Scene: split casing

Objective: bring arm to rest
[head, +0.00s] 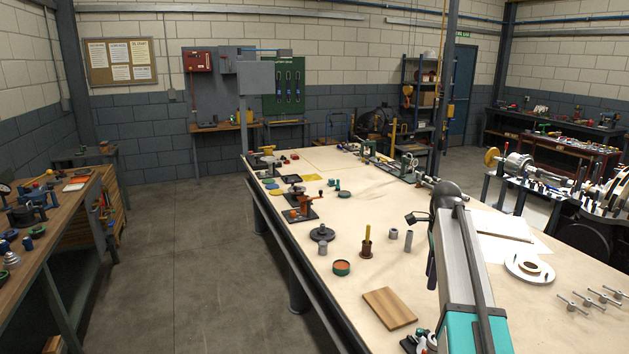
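My arm (462,262) rises from the bottom right of the head view, a grey and teal link leading to a dark rounded joint (444,196). Small dark parts of it show just left of that link, over the workbench (350,200). My gripper is not clearly made out among these parts and is partly hidden by the arm. I cannot tell whether its fingers are open or shut, or whether it holds anything.
A white disc (529,270) and several T-handled parts lie right. Floor left (180,250) is clear.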

